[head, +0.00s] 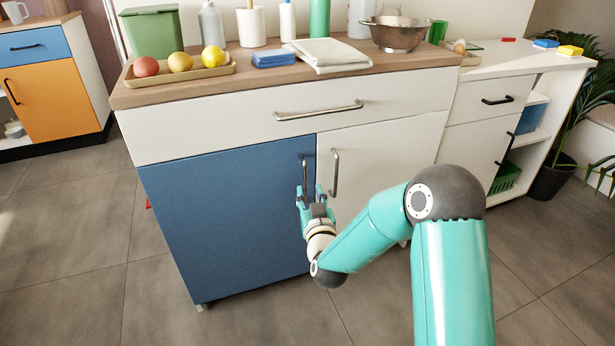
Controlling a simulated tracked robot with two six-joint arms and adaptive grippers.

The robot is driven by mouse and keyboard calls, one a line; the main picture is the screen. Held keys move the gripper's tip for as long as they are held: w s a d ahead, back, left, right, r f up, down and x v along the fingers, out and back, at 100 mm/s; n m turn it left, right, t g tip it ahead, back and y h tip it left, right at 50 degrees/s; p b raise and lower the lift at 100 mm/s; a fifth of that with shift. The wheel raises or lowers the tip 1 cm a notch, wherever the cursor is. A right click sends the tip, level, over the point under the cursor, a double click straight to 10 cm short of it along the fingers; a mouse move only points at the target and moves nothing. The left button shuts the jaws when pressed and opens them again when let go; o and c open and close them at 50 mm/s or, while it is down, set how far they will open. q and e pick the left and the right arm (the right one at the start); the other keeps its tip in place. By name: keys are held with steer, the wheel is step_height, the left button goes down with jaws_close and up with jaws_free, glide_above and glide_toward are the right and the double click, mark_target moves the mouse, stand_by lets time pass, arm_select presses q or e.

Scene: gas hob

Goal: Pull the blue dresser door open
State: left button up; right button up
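The blue dresser door (225,215) is the lower left front of the white dresser and looks flush with it. Its upright dark handle (303,168) is near the door's upper right edge. My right gripper (310,191) is at the lower end of this handle, with its teal fingers apart. The handle's lower end appears to lie by the left finger; I cannot tell if they touch. The gripper hides a little of the door's right edge. My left gripper is not in view.
A white door (380,160) with a metal handle (334,173) stands just right of the gripper. Above is a wide drawer (220,125) with a bar handle (318,111). The wooden top holds a fruit tray (190,75) and a colander (396,35). Floor (70,250) in front is clear.

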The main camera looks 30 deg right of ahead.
mark_target(305, 176)
steer(key=b+x, duration=0.1)
steer(key=x, duration=0.7)
steer(key=shift+w+f, duration=0.1)
steer(key=shift+w, duration=0.05)
jaws_close()
